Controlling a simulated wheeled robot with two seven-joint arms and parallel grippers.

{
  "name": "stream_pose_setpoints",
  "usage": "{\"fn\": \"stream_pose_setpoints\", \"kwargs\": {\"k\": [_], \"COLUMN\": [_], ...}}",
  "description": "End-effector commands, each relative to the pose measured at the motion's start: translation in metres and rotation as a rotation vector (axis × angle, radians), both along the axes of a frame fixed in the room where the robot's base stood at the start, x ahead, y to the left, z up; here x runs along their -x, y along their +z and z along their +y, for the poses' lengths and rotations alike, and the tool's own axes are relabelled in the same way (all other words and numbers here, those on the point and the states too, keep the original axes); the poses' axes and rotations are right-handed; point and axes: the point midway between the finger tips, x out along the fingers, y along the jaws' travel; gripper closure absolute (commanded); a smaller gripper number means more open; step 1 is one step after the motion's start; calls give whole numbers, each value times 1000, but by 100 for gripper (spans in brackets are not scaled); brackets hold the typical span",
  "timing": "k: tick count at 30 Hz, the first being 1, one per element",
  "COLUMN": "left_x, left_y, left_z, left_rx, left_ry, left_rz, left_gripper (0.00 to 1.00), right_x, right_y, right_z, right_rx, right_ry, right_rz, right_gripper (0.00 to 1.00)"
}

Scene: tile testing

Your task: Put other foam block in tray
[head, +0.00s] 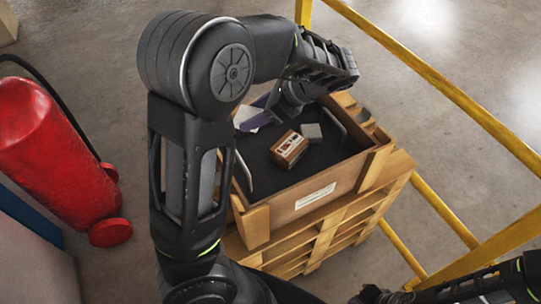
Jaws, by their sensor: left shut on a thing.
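My left gripper (284,108) reaches down over the back of a wooden box with a dark tray-like inside (262,178). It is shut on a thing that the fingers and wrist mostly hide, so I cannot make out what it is. A grey block (311,132), which looks like foam, lies inside on the dark floor, just right of the gripper. Another small grey piece (364,115) sits at the box's back right edge. My right arm shows at the lower right; its gripper (377,296) is cut by the bottom edge and its jaws are unclear.
A brown block with a light printed top (289,148) lies in the box beside the grey block. A white piece (246,117) lies at the back left. The box stands on wooden pallets (330,238).

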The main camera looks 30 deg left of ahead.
Motion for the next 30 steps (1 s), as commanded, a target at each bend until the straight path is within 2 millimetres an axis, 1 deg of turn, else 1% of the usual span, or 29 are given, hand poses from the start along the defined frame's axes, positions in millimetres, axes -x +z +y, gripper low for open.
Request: {"fn": "stream_pose_setpoints", "kwargs": {"k": [1,8,9,10,12,16,26,28,30], "left_x": [1,1,1,1,1,0,0,0,0], "left_y": [-19,-82,-90,-92,-105,-117,-120,-123,-131], "left_z": [1,1,1,1,1,0,0,0,0], "left_rx": [1,1,1,-2,-2,-1,-1,-2,-1], "left_ry": [1,2,1,0,-1,-3,-1,-2,-2], "left_rz": [3,3,3,5,5,2,0,1,3], "left_gripper": [84,84,84,84,84,84,84,84,84], "right_x": [-1,-4,-4,-4,-4,-4,-4,-4,-4], "right_y": [-15,-56,-60,-56,-57,-55,-55,-55,-55], "right_z": [0,2,2,2,2,2,2,2,2], "right_rx": [-2,-8,-8,-8,-8,-8,-8,-8,-8], "right_ry": [0,3,3,3,3,3,3,3,3], "right_rz": [-3,-12,-12,-12,-13,-13,-13,-14,-14], "right_gripper": [100,100,100,100,100,100,100,100,100]}}
